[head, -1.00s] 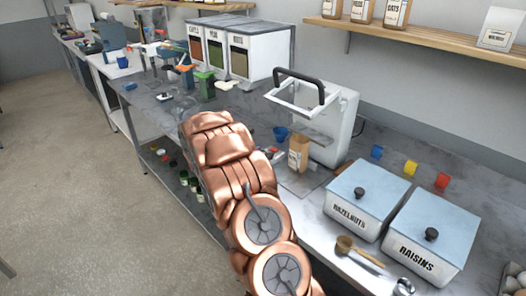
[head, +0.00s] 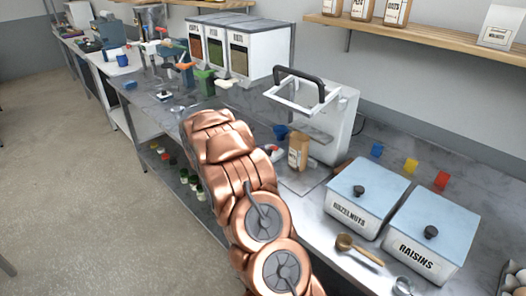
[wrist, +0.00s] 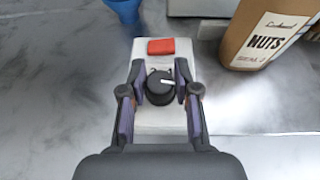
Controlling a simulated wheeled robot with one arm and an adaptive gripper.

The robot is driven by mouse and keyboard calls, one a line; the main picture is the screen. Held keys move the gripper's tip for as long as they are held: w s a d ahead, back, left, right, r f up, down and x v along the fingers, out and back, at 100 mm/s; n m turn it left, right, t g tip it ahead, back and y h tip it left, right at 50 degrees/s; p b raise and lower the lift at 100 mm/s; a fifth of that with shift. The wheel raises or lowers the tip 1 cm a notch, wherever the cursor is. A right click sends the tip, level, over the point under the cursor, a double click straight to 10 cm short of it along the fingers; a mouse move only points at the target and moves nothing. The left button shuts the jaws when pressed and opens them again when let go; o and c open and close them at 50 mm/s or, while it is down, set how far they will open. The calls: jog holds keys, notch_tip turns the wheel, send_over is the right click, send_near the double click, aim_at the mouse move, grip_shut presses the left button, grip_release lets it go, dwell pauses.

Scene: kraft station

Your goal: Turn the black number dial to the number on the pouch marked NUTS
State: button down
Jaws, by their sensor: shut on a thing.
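The black number dial (wrist: 160,88) sits on a white unit with a red button (wrist: 161,46) in the wrist view. My gripper (wrist: 160,92) is shut on the dial, one finger on each side. A small white mark shows on the dial's top; its numbers are not readable. The kraft pouch marked NUTS (wrist: 268,38) stands to the right of the unit, with a line reading SEAL and a figure too small to tell for sure. The pouch also shows in the head view (head: 298,152). My arm hides the dial and my gripper in the head view.
A white machine with a black handle (head: 335,120) stands behind the pouch. Hazelnuts (head: 352,217) and raisins (head: 417,258) bins are at the right. A blue cup (wrist: 124,8) is beyond the unit. Bare counter lies left of the unit in the wrist view.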

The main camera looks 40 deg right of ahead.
jog(key=shift+d+f+n+t+b, duration=0.15)
jog(key=shift+n+t+b, duration=0.3)
jog(key=shift+b, duration=0.85)
jog(key=shift+s+f+n+t+b, duration=0.15)
jog(key=shift+n+t+b, duration=0.3)
jog(key=shift+b, duration=0.7)
jog(key=n+t+b, duration=0.2)
jog(key=b, duration=0.5)
jog(key=shift+t+y, duration=0.4)
jog(key=n+t+b, duration=0.1)
jog(key=b, duration=0.3)
jog(key=n+t+y+b, duration=0.1)
jog(key=b, duration=0.4)
jog(key=shift+r+n+t, duration=0.25)
jog(key=shift+n+t, duration=0.15)
jog(key=n+t+y+b, duration=0.2)
jog(key=n+y+b, duration=0.1)
jog(key=b, duration=0.7)
jog(key=shift+f+t, duration=0.2)
jog(key=shift+t, duration=0.2)
jog(key=n+t+y+b, duration=0.1)
jog(key=n+y+b, duration=0.1)
jog(key=b, duration=0.1)
jog(key=shift+n+t+y+b, duration=0.55)
jog(key=shift+n+t+y, duration=0.05)
jog(key=shift+n, duration=0.2)
jog(key=shift+r+n+t+y, duration=0.15)
jog(key=shift+n+t+y, duration=0.25)
jog(key=shift+n+y, duration=1.9)
jog(key=shift+y, duration=0.3)
